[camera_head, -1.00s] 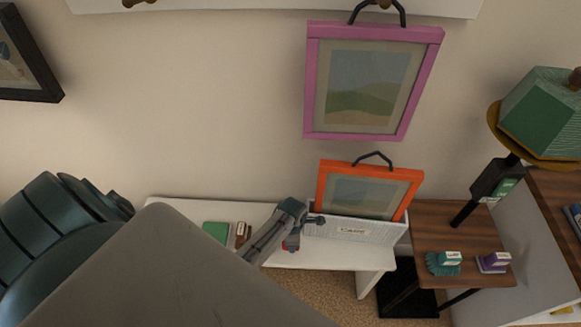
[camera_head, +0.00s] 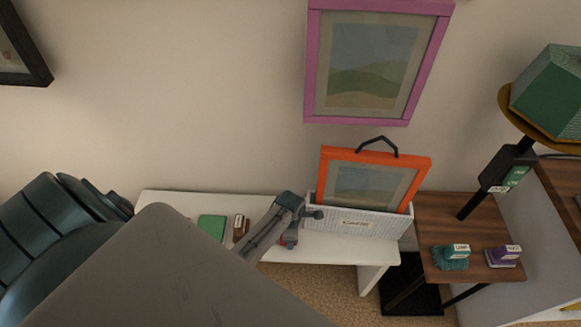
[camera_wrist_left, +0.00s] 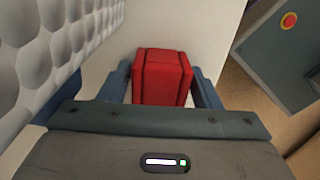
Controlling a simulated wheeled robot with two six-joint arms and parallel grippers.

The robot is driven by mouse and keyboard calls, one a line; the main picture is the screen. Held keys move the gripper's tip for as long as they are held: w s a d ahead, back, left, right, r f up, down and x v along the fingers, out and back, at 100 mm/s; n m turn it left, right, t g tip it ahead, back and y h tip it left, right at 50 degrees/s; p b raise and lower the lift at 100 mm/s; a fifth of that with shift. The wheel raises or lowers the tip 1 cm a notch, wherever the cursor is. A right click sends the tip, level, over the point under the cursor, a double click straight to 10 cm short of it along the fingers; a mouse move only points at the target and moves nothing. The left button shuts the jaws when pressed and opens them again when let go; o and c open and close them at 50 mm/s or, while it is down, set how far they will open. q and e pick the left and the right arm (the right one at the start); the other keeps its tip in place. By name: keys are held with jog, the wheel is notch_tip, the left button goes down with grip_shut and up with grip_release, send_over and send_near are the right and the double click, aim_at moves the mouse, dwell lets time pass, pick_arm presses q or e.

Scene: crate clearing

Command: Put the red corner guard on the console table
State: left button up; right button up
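The red corner guard (camera_wrist_left: 162,78) is a red block between my left gripper's fingers in the left wrist view. My right gripper is not in view.
The white dimpled crate (camera_head: 380,221) stands on the table close beside my gripper, holding an orange-framed picture (camera_head: 365,182). A green item (camera_head: 211,228) and a brown labelled item (camera_head: 240,226) lie to the left. A brown side table (camera_head: 448,212) stands right.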

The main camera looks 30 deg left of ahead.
pick_arm(q)
jog(key=shift+o, duration=0.8)
notch_tip(320, 180, up, 12)
jog(key=shift+r, duration=0.15)
dwell(1.1)
